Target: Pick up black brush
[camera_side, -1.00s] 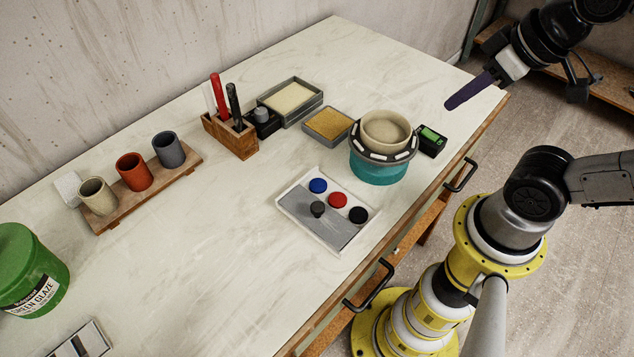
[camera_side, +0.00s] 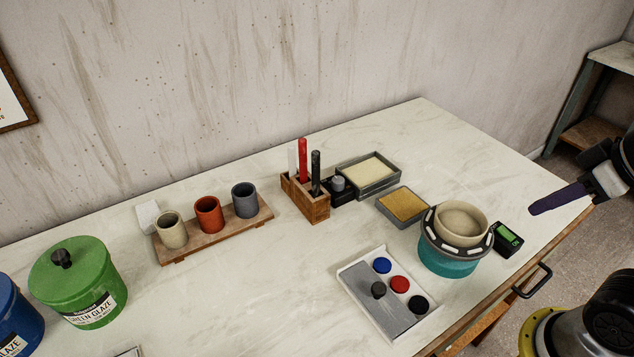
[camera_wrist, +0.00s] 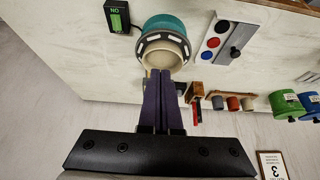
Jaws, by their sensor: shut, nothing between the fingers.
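The black brush (camera_side: 316,170) stands upright in a small wooden holder (camera_side: 315,208) near the middle of the table in the side view. A red brush (camera_side: 302,160) and a white one (camera_side: 292,158) stand beside it in the same holder. My gripper (camera_side: 532,210) has dark purple fingers and is shut and empty. It hangs over the right end of the table, well to the right of the holder. In the wrist view the closed fingers (camera_wrist: 163,75) point toward the bowl; the black brush cannot be made out there.
A beige bowl (camera_side: 462,219) on a teal wheel (camera_side: 447,261) stands between my gripper and the holder. Three cups stand on a wooden board (camera_side: 180,248).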

